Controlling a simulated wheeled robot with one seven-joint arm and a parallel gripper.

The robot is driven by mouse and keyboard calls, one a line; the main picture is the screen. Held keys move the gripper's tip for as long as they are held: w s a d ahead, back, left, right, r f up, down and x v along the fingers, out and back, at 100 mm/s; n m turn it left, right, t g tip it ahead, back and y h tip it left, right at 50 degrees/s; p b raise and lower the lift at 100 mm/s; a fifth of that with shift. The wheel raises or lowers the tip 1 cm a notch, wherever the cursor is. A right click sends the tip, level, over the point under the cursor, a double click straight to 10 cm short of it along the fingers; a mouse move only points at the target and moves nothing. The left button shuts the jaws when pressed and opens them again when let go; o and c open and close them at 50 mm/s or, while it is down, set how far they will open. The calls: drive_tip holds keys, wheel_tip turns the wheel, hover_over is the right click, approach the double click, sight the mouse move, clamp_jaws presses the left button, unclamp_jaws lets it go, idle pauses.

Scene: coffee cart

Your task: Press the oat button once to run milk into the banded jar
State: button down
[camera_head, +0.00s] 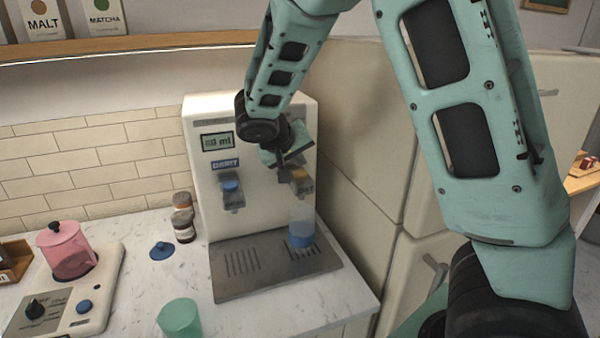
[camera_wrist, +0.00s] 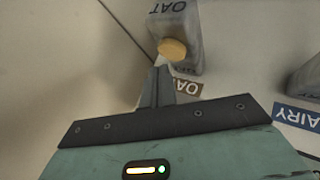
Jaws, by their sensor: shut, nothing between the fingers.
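The white milk dispenser (camera_head: 205,165) stands on the counter with a small display (camera_head: 217,141) ending in "ml"; its digits are hard to read. The yellow oat button (camera_head: 300,174) is on the right spout block, and it also shows in the wrist view (camera_wrist: 172,49) beside the OAT label. My gripper (camera_head: 284,182) is shut and empty in front of the dispenser. In the wrist view its fingertips (camera_wrist: 160,70) are close to the button; I cannot tell whether they touch. A clear jar with a blue band (camera_head: 301,236) stands upright on the drip tray below the oat spout.
The blue dairy button (camera_head: 231,186) is on the left spout. The metal drip tray (camera_head: 232,289) lies below. A green cup (camera_head: 180,318), a blue lid (camera_head: 162,250), brown jars (camera_head: 184,228) and a pink pitcher (camera_head: 66,250) stand to the left. A beige cabinet (camera_head: 350,130) is close on the right.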

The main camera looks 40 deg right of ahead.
sight(298, 174)
drive_tip(key=shift+f+b, duration=0.25)
drive_tip(key=shift+b, duration=0.1)
drive_tip(key=shift+f+b, duration=0.25)
drive_tip(key=shift+b, duration=0.25)
drive_tip(key=shift+f+b, duration=0.45)
drive_tip(key=shift+b, duration=0.25)
idle(0.7)
drive_tip(key=shift+r, duration=0.1)
idle(0.3)
drive_tip(key=shift+r+p, duration=0.4)
drive_tip(key=shift+r, duration=0.4)
drive_tip(key=shift+r+p, duration=1.3)
drive_tip(key=shift+r, duration=1.3)
drive_tip(key=shift+f, duration=0.1)
